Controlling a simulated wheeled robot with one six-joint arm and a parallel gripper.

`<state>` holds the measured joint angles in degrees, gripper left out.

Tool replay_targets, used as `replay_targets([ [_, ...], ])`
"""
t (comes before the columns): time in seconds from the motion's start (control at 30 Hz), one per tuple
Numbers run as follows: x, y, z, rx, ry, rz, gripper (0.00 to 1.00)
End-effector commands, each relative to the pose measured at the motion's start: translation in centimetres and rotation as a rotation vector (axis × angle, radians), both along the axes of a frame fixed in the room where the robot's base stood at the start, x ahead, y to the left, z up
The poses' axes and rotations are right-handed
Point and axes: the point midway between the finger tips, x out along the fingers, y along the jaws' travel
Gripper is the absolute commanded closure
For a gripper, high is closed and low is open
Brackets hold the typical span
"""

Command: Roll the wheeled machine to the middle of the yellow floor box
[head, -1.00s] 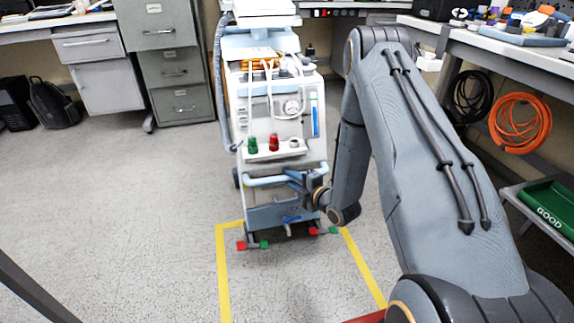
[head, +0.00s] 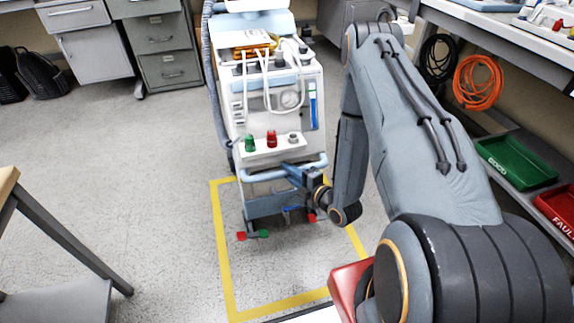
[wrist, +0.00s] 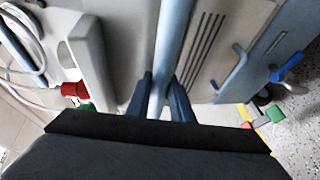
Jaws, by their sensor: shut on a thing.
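The wheeled machine (head: 272,130) is a white and pale blue cart with tubes, a gauge and green and red knobs. It stands upright in the head view. The yellow floor box (head: 224,262) is an outline on the grey floor. The machine's front feet with red and green tips are inside it, near the far side. Its rear reaches the far line; the rear wheels are mostly hidden. My gripper (head: 292,172) is shut on the machine's pale blue handle bar (head: 256,177). The wrist view shows both fingers (wrist: 161,98) around the bar (wrist: 173,40).
Bare floor lies inside the box's near part and to the left. A table leg (head: 65,235) stands at lower left. Filing cabinets (head: 165,65) are behind. A bench with green (head: 515,160) and red trays is at right, below an orange cable coil (head: 478,82).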

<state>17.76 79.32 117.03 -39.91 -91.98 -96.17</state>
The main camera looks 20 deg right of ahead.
Motion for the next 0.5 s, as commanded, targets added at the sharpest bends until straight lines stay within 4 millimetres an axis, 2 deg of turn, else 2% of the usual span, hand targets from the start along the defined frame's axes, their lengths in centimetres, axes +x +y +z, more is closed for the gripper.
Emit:
replay_targets([
  [0.47,-0.39,-0.12,-0.06,-0.002,0.001,-0.003,1.00],
  [0.5,-0.40,-0.11,-0.06,-0.002,0.001,-0.003,0.77],
])
